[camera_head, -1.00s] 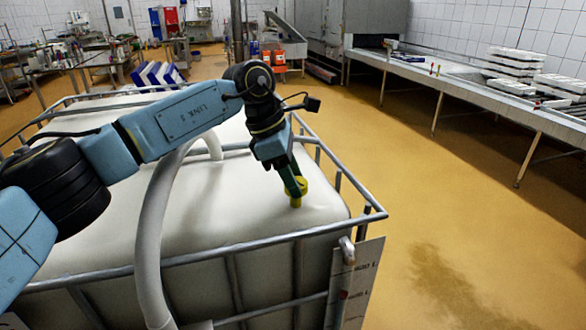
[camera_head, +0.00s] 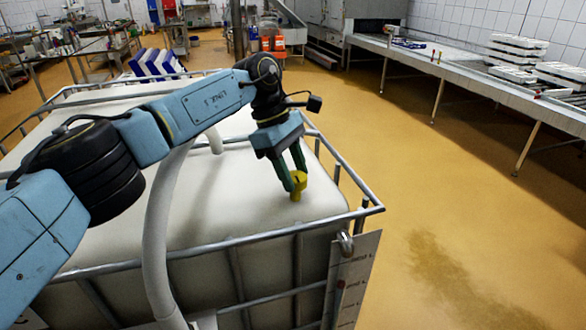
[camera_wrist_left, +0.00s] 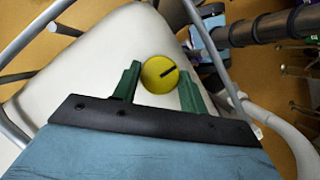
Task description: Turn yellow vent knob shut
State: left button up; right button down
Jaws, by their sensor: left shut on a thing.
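The yellow vent knob (camera_head: 296,196) stands on the white tank top (camera_head: 235,185), near its front right corner. In the left wrist view the yellow knob (camera_wrist_left: 160,74) is a round disc with a dark line across it, tilted from lower left to upper right. My left gripper (camera_head: 298,179) points down onto the knob, with one green finger on each side, shut on it. The left gripper also shows in the wrist view (camera_wrist_left: 159,82); a narrow gap seems to show beside the knob there. My right gripper is not in view.
A grey metal cage rail (camera_head: 240,241) runs around the tank top, close to the knob. A pale thick hose (camera_head: 158,235) rises over the tank's front edge. A long metal counter (camera_head: 470,80) stands at the right, with open yellow floor (camera_head: 430,190) between.

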pick_arm(q)
jog(key=o, duration=1)
jog(key=shift+w+a+r, duration=0.15)
jog(key=shift+r, duration=0.3)
jog(key=p+v, duration=0.3)
jog(key=v, duration=0.9)
jog(key=shift+a+r, duration=0.15)
